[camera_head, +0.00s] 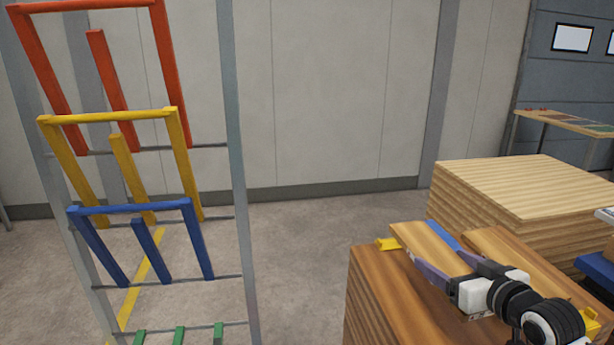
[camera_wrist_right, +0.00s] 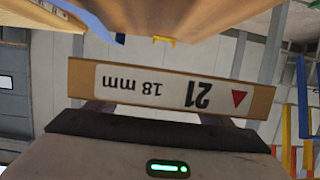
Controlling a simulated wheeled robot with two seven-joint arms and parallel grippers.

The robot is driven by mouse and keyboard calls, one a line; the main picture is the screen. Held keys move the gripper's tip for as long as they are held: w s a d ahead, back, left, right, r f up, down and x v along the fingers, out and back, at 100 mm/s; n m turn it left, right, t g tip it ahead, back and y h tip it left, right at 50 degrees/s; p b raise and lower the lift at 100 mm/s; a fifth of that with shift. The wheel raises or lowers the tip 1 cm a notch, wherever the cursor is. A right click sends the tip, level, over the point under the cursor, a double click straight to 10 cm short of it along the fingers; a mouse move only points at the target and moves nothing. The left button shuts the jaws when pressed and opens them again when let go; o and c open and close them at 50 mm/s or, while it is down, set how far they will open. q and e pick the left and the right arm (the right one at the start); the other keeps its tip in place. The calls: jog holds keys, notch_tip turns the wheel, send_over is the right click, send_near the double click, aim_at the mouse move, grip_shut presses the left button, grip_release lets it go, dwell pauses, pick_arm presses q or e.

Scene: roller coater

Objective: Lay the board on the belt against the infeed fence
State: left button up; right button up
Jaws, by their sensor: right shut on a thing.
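A narrow wooden board (camera_head: 418,240) lies between the fingers of my right gripper (camera_head: 430,248), over the near wood stack. In the right wrist view the board's end (camera_wrist_right: 170,86) spans the jaws, with a white label reading 21 and 18 mm and a red triangle, upside down. My right gripper is shut on this board. Whether the board touches the stack below is unclear. My left gripper is not in view. I cannot make out the belt or the infeed fence.
The near stack (camera_head: 375,310) has yellow stops (camera_head: 388,243) at its corners, and another board (camera_head: 520,255) lies on it. A larger wood stack (camera_head: 530,185) stands behind. A rack with red, yellow and blue frames (camera_head: 110,115) stands left. Floor between (camera_head: 300,270) is clear.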

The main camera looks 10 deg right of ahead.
jog(key=s+a+r+n+g+y, duration=0.1)
jog(key=s+a+n+g+y, duration=0.2)
jog(key=s+a, duration=0.4)
jog(key=s+a+n+g+y, duration=0.3)
jog(key=s+a+n+y, duration=0.3)
jog(key=s, duration=0.8)
jog(key=shift+a+r+n+y, duration=0.35)
jog(key=shift+a+y, duration=0.15)
jog(key=shift+y, duration=0.1)
jog(key=w+d+m+t+h, duration=0.2)
jog(key=w+d+m+h, duration=0.1)
jog(key=w+d, duration=0.2)
jog(key=w+d+m+t+h, duration=0.2)
jog(key=w+d+m+h, duration=0.1)
jog(key=w, duration=0.6)
jog(key=w+d+f+m+t+h, duration=0.1)
jog(key=w+d+m+t+h, duration=0.1)
jog(key=w+d+m+h, duration=0.2)
jog(key=shift+w+d+h, duration=0.2)
jog(key=shift+w+d, duration=0.5)
jog(key=shift+w, duration=0.25)
jog(key=shift+w+d+h, duration=0.2)
jog(key=shift+w+d, duration=0.45)
jog(key=shift+w, duration=0.3)
